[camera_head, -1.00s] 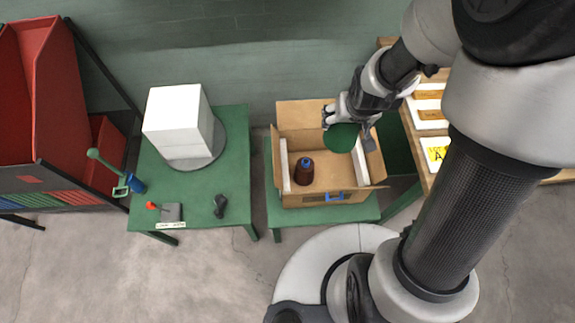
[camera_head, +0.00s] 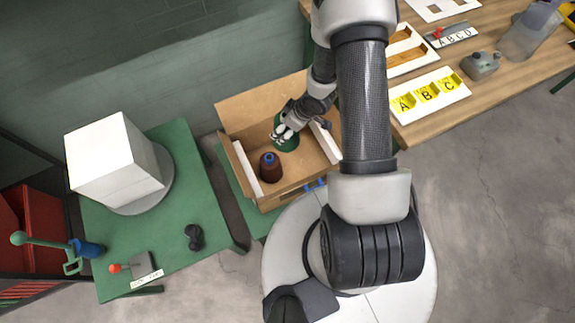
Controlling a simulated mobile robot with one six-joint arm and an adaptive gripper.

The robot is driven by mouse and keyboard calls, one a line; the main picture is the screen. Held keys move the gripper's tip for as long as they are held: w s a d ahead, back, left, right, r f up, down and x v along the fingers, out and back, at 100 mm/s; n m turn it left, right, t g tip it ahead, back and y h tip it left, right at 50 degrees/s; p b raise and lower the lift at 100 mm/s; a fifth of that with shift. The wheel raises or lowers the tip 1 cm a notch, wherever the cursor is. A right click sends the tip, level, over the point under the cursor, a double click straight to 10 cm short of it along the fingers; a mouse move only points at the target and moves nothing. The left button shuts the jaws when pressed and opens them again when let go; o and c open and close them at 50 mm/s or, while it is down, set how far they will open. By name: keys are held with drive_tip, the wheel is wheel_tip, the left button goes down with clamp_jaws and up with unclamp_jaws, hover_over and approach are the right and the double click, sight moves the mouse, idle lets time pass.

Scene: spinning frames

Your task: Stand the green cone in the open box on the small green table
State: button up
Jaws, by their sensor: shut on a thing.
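The open cardboard box (camera_head: 238,120) stands on the small green table (camera_head: 231,178), its flaps spread. The green cone (camera_head: 289,143) is inside the box's outline, toward the back middle. My gripper (camera_head: 281,134) is shut on the cone, reaching down from the upper right. The gripper covers part of the cone, and I cannot tell whether its base touches the box floor. A dark brown cone with a blue top (camera_head: 270,168) stands in the box, to the left and in front of the green cone.
White foam strips line the box's left (camera_head: 248,168) and right sides. A larger green table (camera_head: 190,245) at left holds a white cube (camera_head: 112,165) and small tools. A wooden bench (camera_head: 440,95) at right carries a lettered board (camera_head: 430,97) and a bottle (camera_head: 528,35).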

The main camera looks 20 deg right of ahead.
drive_tip(key=d, duration=0.1)
drive_tip(key=d+n, duration=0.1)
drive_tip(key=d, duration=0.1)
drive_tip(key=d+f+n, duration=0.1)
drive_tip(key=shift+s+d+g+y+p, duration=0.15)
drive_tip(key=shift+s+g+y+p, duration=0.15)
drive_tip(key=shift+y+p, duration=0.1)
drive_tip(key=shift+d+f+n, duration=0.1)
drive_tip(key=shift+f+n, duration=0.2)
drive_tip(key=shift+f, duration=0.05)
wheel_tip(320, 180, down, 20)
drive_tip(key=b, duration=0.9)
drive_tip(key=shift+r, duration=0.2)
drive_tip(key=o, duration=1)
drive_tip(key=shift+s+f, duration=0.1)
drive_tip(key=shift+f, duration=0.1)
drive_tip(key=o, duration=0.5)
